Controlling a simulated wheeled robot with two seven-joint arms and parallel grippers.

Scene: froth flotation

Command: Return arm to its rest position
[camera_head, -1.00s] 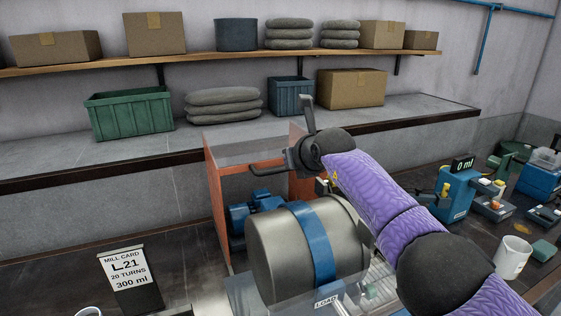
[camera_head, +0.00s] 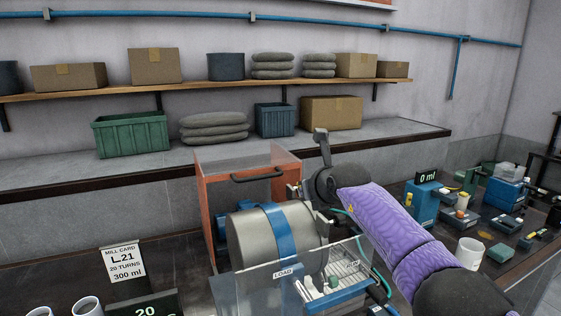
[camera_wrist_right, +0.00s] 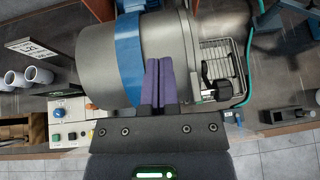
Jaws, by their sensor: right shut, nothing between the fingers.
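My right arm, in a purple sleeve (camera_head: 385,225), reaches in from the lower right in the head view. Its dark wrist (camera_head: 328,185) is beside the right end of the steel mill drum (camera_head: 250,240), and its fingertips are hard to make out there. In the right wrist view, the two purple fingers of my right gripper (camera_wrist_right: 158,85) are together with nothing between them. They overlap the drum (camera_wrist_right: 105,45) near its blue band (camera_wrist_right: 130,50); I cannot tell the gap. My left gripper is not in view.
The mill has an orange-sided guard (camera_head: 205,215) with a black handle (camera_head: 258,176) and a clear front panel (camera_head: 265,290). The mill card (camera_head: 123,262) stands left. A blue device reading 0 ml (camera_head: 423,205) and a white mug (camera_head: 470,252) stand right.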

